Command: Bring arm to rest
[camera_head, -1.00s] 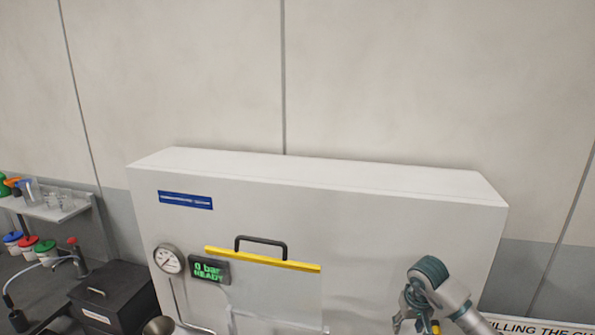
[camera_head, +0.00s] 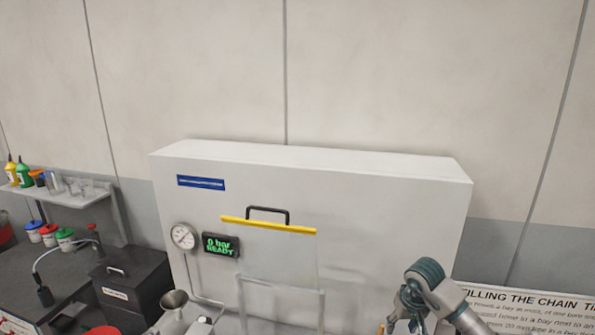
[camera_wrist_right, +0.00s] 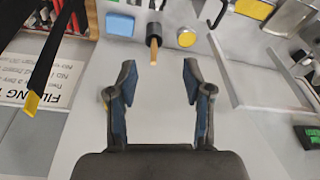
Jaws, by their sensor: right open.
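My right arm comes in at the lower right of the head view, in front of the white machine (camera_head: 350,190). Its gripper is mostly cut off by the bottom edge there. In the right wrist view my right gripper (camera_wrist_right: 158,85) is open, with two dark fingers spread apart and nothing between them. A thin rod with a tan tip (camera_wrist_right: 153,52) shows just beyond the fingertips, apart from them. My left gripper and arm are not in view.
The machine carries a gauge (camera_head: 183,236), a green-lit display (camera_head: 221,245) and a yellow-edged panel with a black handle (camera_head: 268,212). A black box (camera_head: 130,285), a funnel (camera_head: 174,300) and a shelf (camera_head: 80,190) stand left. A printed sign (camera_head: 530,305) is at right.

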